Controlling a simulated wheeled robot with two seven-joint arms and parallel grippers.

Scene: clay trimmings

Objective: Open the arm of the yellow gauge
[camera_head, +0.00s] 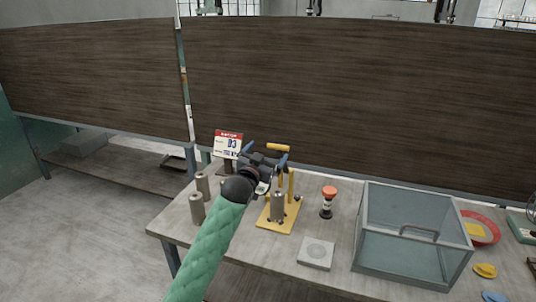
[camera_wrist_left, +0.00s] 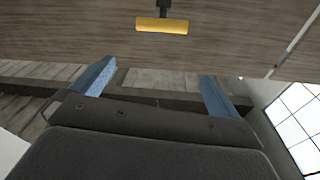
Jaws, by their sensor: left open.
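The yellow gauge stands on the table, with a yellow base plate (camera_head: 267,224) and a metal cylinder (camera_head: 278,207) on it. A yellow upright post (camera_head: 291,185) rises at its right side. A yellow bar-shaped handle (camera_head: 278,147) shows above and just beyond my left gripper (camera_head: 265,155). The handle is also at the top of the left wrist view (camera_wrist_left: 161,25), on a dark stem, ahead of the open blue fingers (camera_wrist_left: 155,82) and apart from them. Nothing is between the fingers. My gripper and forearm hide part of the gauge. My right gripper is not in view.
Metal cylinders (camera_head: 197,209) stand left of the gauge, near a sign (camera_head: 228,144). To the right are a red-topped device (camera_head: 328,201), a grey square plate (camera_head: 316,252), a clear box (camera_head: 410,268) and a red bowl (camera_head: 489,223). A dark panel (camera_head: 350,100) stands behind.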

